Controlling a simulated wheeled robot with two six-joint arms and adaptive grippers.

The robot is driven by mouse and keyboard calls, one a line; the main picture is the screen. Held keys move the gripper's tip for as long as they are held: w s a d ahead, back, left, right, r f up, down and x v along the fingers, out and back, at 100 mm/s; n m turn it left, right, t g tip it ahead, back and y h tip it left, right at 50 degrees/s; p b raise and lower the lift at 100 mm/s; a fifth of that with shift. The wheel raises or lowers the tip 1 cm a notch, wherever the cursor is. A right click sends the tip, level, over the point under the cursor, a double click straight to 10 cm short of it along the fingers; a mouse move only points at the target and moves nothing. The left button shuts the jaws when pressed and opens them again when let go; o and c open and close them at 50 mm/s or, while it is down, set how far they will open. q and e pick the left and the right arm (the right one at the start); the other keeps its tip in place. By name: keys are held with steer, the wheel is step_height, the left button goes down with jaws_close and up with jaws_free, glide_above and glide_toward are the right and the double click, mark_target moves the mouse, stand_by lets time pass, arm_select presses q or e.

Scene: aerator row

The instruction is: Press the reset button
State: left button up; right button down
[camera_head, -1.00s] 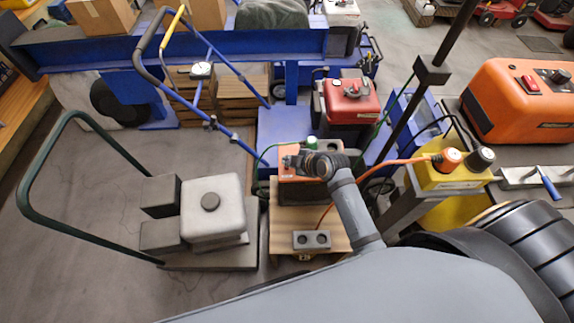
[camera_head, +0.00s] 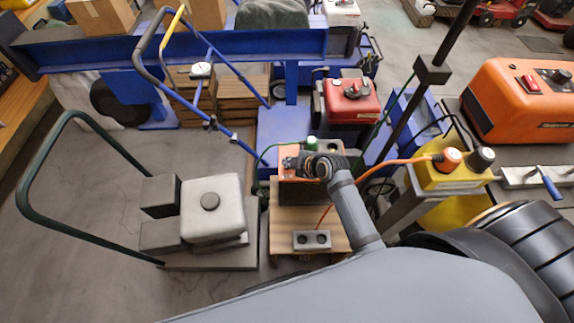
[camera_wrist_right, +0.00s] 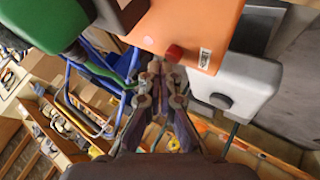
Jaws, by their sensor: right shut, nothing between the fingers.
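An orange box (camera_wrist_right: 190,25) with a red button (camera_wrist_right: 174,53) on its face fills the upper middle of the right wrist view. My right gripper (camera_wrist_right: 160,72) is shut and empty, its fingertips just below and slightly left of the red button; I cannot tell whether they touch the box. In the head view the right gripper (camera_head: 288,163) is over the orange box (camera_head: 292,181) on the wooden board, and my wrist partly covers it. The button is not clear there. My left gripper is not in view.
A green connector (camera_wrist_right: 40,25) with a green cable is at the left of the wrist view. In the head view, a grey canister (camera_head: 213,212) stands to the left, a yellow box (camera_head: 446,176) with an orange cable to the right, and a red-topped machine (camera_head: 351,97) behind.

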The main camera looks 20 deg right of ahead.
steer(key=shift+f, duration=0.5)
stand_by(0.3)
steer(key=shift+r, duration=0.1)
steer(key=shift+r+p, duration=0.75)
steer(key=shift+r, duration=0.05)
step_height(320, 180, up, 5)
steer(key=p, duration=0.5)
steer(key=shift+r, duration=0.1)
stand_by(0.7)
